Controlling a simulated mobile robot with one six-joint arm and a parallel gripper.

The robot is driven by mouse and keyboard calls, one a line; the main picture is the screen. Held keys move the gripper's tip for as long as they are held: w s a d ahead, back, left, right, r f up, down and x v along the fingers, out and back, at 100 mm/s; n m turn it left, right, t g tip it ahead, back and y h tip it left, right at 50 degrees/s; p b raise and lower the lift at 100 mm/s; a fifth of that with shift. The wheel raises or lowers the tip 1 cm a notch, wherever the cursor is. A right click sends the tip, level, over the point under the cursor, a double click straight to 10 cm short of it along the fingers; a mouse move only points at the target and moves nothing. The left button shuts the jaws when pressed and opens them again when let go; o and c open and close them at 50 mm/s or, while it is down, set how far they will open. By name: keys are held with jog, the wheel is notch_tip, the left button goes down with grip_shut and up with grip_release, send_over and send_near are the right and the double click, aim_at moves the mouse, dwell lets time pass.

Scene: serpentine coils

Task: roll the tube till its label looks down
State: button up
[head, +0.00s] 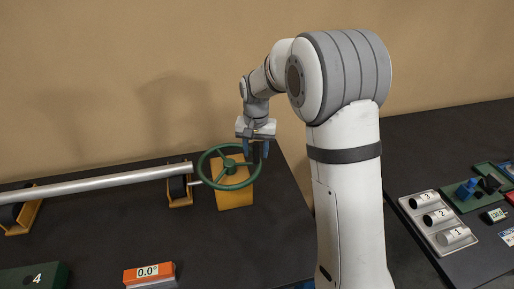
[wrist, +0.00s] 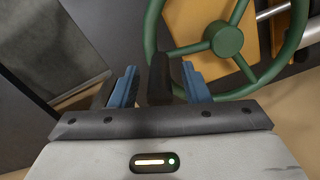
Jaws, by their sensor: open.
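The tube (head: 95,184) is a long silver bar lying level across the left of the head view; no label shows on the part I see. A green handwheel (head: 229,184) stands at its right end, in front of a yellow-orange block (head: 236,196). The wheel also shows in the wrist view (wrist: 226,39). My gripper (head: 257,149) is over the wheel's right rim. In the wrist view its blue fingers (wrist: 160,86) are open, with a dark upright knob (wrist: 160,75) between them. A gap shows beside the knob; I cannot tell whether either finger touches it.
Orange supports with dark rollers (head: 179,187) carry the tube. An orange display (head: 149,273) reads 0.0°. A dark green box marked 4 (head: 36,277) is at the lower left. A grey tray (head: 438,222) with numbered cylinders stands on the right table. The dark table (head: 110,235) before the tube is mostly clear.

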grip_shut()
dwell(0.5)
